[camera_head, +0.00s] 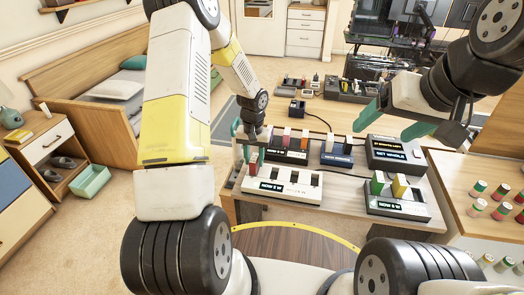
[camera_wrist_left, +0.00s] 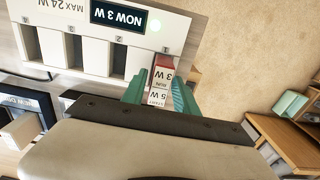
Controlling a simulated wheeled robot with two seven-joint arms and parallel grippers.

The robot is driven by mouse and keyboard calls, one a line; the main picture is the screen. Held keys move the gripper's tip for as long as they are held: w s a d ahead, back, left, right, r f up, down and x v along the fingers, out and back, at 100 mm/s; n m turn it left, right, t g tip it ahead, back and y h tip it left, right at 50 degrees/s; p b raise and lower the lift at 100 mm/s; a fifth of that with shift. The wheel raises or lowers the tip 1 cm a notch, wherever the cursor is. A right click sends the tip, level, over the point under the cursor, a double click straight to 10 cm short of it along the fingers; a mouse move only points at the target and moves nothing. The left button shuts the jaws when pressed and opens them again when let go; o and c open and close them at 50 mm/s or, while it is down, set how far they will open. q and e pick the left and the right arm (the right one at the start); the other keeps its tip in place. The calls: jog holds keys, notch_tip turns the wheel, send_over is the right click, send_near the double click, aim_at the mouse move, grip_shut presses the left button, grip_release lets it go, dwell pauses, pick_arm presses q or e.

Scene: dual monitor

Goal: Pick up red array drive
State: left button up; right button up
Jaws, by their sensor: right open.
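The red array drive (camera_head: 253,161) stands upright at the left end of the white array box (camera_head: 300,190) labelled "NOW 3 W". In the left wrist view the red drive (camera_wrist_left: 163,75), with white "3 W RUN" and "5 W START" labels, sits at the end slot of the box (camera_wrist_left: 175,28). My left gripper (camera_head: 248,145) is down at the drive; its green fingers (camera_wrist_left: 159,94) lie on either side of it. Whether they press on it is unclear. My right gripper (camera_head: 393,121) is open and empty above the right side of the table, away from the drive.
Behind the white box stand a black unit with several coloured drives (camera_head: 290,152) and a blue-labelled unit (camera_head: 337,155). A dark box labelled "SET NEEDLE" (camera_head: 395,155) and a unit with green and yellow drives (camera_head: 400,205) stand right. A side counter (camera_head: 455,185) holds several small cylinders.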

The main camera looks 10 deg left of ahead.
pick_arm(q)
grip_shut()
jog(key=shift+r, duration=0.1)
